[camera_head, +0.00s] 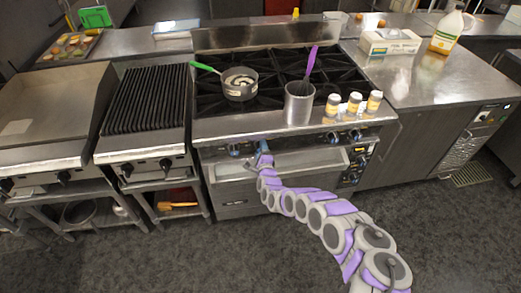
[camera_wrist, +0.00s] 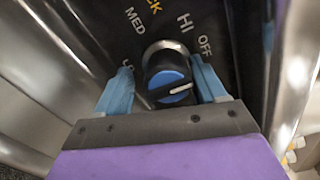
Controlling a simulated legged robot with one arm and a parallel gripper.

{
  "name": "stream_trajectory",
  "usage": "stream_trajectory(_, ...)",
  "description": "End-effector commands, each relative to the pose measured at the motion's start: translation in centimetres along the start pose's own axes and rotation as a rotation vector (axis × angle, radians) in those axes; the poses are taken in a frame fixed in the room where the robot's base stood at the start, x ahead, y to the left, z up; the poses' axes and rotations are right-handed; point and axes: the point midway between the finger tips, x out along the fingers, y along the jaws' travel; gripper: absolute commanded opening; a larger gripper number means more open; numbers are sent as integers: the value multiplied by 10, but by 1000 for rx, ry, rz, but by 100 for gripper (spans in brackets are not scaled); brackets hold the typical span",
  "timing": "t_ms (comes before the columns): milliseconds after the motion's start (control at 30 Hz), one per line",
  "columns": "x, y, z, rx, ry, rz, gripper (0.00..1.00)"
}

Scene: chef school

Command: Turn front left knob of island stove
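The island stove (camera_head: 290,165) has black grates on top and a front panel with knobs. In the wrist view, a round knob (camera_wrist: 168,85) with a blue face and a white pointer line shows between my two blue fingers. My gripper (camera_wrist: 165,82) is open around this knob, with a gap at the left finger and the right finger very close to it. Whether either finger touches is unclear. In the head view, my gripper (camera_head: 264,150) is at the left part of the stove front and hides what is behind it. One knob (camera_head: 234,149) shows just left of it.
A pan (camera_head: 239,84) with a green handle, a metal pot (camera_head: 299,104) with a purple utensil and several shakers (camera_head: 354,103) stand on the stove. Below the panel is a metal oven handle (camera_head: 295,165). A charbroiler (camera_head: 148,105) stands to the left. The floor in front is clear.

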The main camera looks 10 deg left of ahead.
Motion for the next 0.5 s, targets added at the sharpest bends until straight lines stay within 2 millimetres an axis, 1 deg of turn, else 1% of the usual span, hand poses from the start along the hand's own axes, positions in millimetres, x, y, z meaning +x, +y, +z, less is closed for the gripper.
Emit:
stream_trajectory(300, -1, -5, 1, -2, -2, -8, 74)
stream_trajectory(367, -3, -5, 1, -2, -3, -8, 74)
stream_trajectory(500, -14, -8, 1, -3, -2, -12, 74)
